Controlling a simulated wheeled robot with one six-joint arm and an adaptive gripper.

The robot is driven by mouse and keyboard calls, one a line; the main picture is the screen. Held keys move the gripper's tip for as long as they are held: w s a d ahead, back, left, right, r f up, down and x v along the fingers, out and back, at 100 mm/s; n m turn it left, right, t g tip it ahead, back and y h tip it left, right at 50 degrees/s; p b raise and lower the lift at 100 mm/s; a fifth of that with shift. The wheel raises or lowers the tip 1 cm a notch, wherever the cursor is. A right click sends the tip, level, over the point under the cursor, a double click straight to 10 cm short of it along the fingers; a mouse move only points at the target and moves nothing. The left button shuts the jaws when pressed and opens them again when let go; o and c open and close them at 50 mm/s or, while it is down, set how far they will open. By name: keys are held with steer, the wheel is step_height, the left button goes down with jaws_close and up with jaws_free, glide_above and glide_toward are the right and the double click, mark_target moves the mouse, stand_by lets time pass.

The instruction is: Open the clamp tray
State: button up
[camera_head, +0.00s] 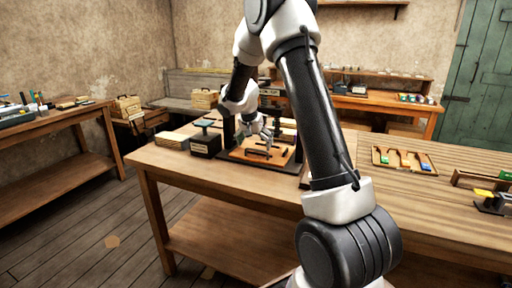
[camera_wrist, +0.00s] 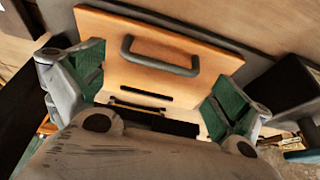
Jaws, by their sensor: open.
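The clamp tray is a light wooden board with a dark bar handle, at the base of the dark press on the bench. In the head view, the tray (camera_head: 282,161) shows its handle (camera_head: 258,152) near the front edge. In the wrist view, the tray (camera_wrist: 100,35) fills the middle and its handle (camera_wrist: 160,64) lies across the upper part. My gripper (camera_head: 266,136) is above the tray, behind the handle. In the wrist view, its green-padded fingers (camera_wrist: 155,90) are spread wide with nothing between them, and the handle is beyond the fingertips. My arm hides part of the press.
A dark box (camera_head: 205,143) stands left of the press, with a wooden box (camera_head: 172,140) beside it. A dark block (camera_wrist: 285,90) is close to the right finger in the wrist view. A tray of coloured pieces (camera_head: 404,160) lies on the bench at right. The bench front is clear.

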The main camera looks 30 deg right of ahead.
steer(key=shift+x, duration=1)
steer(key=shift+s+a, duration=0.1)
steer(key=c, duration=1.5)
steer(key=shift+f, duration=0.1)
steer(key=c, duration=0.6)
